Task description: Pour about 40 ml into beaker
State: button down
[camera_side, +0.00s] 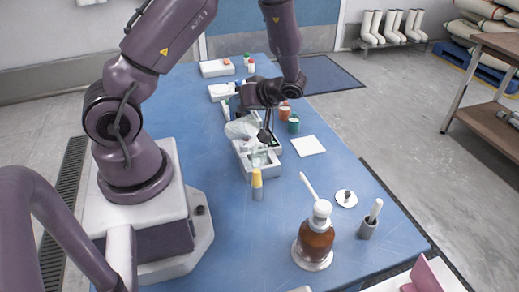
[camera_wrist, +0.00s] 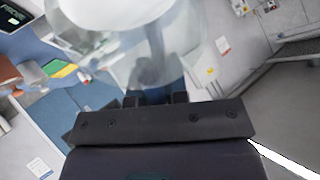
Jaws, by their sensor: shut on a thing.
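My gripper (camera_side: 264,128) is above the middle of the blue table, shut on a clear vessel (camera_side: 240,128). The vessel looks tilted over to the left, above a white tray (camera_side: 244,169). In the wrist view the vessel (camera_wrist: 150,45) fills the top centre, see-through with a whitish part, just beyond the dark finger bases (camera_wrist: 155,97). Small clear items (camera_side: 260,158) sit in the tray below; I cannot tell which is the beaker. The liquid level and any stream are too small or blurred to make out.
A yellow-capped bottle (camera_side: 257,184) stands in front of the tray. Orange and green-capped jars (camera_side: 293,124) and a white square (camera_side: 308,146) are to the right.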

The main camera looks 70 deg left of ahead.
jog(key=shift+w+f+g+y, duration=0.1)
jog(key=shift+f+g+y, duration=0.05)
jog(key=shift+g+y, duration=0.2)
dwell(0.5)
jog(key=shift+w+d+r+g+y, duration=0.25)
jog(key=shift+d+r+g+y, duration=0.15)
jog(key=shift+y, duration=0.25)
dwell(0.3)
jog(key=shift+a+f, duration=0.1)
jog(key=shift+a, duration=0.05)
jog(key=shift+s+a+t+h, duration=0.55)
jog(key=shift+t+h, duration=0.3)
jog(key=shift+h, duration=0.25)
jog(key=shift+s+a+t+h, duration=0.1)
jog(key=shift+s+t+h, duration=0.05)
jog(key=shift+t+h, duration=0.4)
jog(key=shift+s+a+f+t+h, duration=0.35)
jog(key=shift+s+f+t+h, duration=0.25)
jog(key=shift+h, duration=0.35)
jog(key=shift+s+a+f+t+h, duration=0.5)
jog(key=shift+s+a+t+h, duration=0.1)
jog(key=shift+t+h, duration=0.25)
jog(key=shift+s+a+f+t+h, duration=0.5)
jog(key=shift+t+h, duration=0.2)
jog(key=shift+h, duration=0.25)
jog(key=shift+s+a+f+t+h, duration=0.5)
jog(key=shift+a+t+h, duration=0.15)
jog(key=shift+t+h, duration=0.2)
